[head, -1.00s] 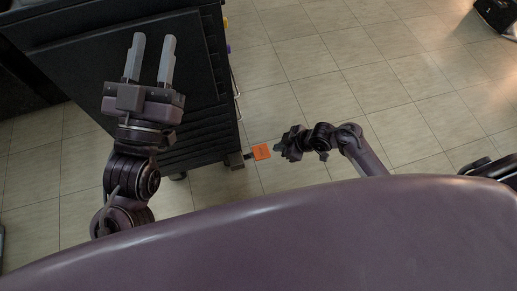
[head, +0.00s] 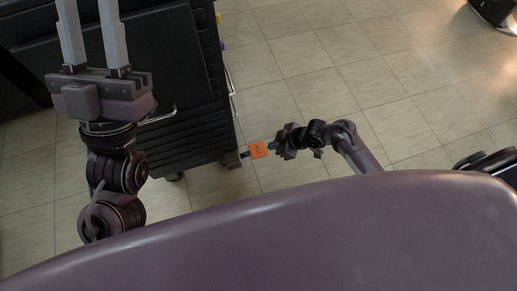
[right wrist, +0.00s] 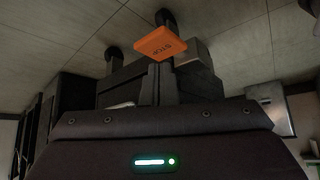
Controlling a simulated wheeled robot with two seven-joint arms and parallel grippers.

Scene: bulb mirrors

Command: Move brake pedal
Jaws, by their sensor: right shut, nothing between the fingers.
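The brake pedal is an orange plate (head: 258,149) marked STOP, low at the near right corner of the black tool cart (head: 180,95). In the right wrist view the pedal (right wrist: 160,43) sits straight ahead of my right gripper (right wrist: 158,68), whose fingers are shut and empty. In the head view my right gripper (head: 274,146) is just right of the pedal; I cannot tell whether it touches it. My left gripper (head: 87,6) is open and empty above the cart, its fingertips near or beyond the top edge of the view.
The cart has drawers and a handle along its side, and dark casters (right wrist: 113,53) under it. Clear tiled floor (head: 330,70) lies to its right. A black object (head: 492,10) stands at the far top right.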

